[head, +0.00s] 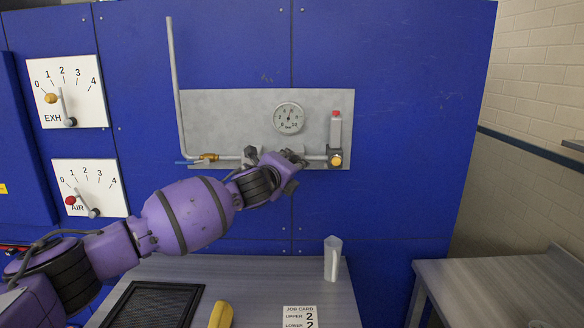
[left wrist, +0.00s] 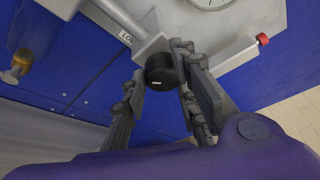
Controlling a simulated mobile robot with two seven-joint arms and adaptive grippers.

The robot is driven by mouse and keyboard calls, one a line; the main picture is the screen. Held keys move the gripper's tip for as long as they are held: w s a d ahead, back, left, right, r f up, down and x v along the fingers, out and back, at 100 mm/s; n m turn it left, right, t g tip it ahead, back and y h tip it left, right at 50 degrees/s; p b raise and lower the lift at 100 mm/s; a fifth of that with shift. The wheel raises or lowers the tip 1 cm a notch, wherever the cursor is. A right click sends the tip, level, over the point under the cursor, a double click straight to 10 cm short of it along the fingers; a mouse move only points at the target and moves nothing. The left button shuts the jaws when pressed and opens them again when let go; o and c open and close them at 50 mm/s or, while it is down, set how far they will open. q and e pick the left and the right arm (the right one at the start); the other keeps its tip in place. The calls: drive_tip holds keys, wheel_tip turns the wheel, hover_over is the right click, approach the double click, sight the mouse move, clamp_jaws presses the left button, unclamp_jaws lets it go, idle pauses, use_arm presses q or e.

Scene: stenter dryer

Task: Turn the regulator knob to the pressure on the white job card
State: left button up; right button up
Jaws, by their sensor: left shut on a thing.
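My left gripper (head: 280,168) reaches the grey regulator panel (head: 230,112) below the round gauge. In the left wrist view its fingers are shut around the black regulator knob (left wrist: 162,72), which has a small white mark on its face. In the head view the gripper hides the knob. The white job card (head: 299,312) lies on the table, cut off by the lower edge. My right gripper is out of view.
A red-topped valve part (head: 336,130) stands right of the gauge. Left are the EXH (head: 68,92) and AIR (head: 90,188) dial plates. The table holds a black tray (head: 152,287), a yellow object (head: 221,315) and a clear jug (head: 332,260). A second table (head: 490,285) stands right.

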use_arm(q)
drive_tip(key=shift+a+f+m+g+y, duration=0.15)
drive_tip(key=shift+f+m+g+y, duration=0.15)
drive_tip(key=shift+f, duration=0.55)
drive_tip(key=o, duration=1)
drive_tip(key=shift+r, duration=0.1)
drive_tip(key=shift+r, duration=0.3)
drive_tip(key=shift+s, duration=0.15)
drive_tip(key=v, duration=1.2)
drive_tip(key=shift+a, duration=0.1)
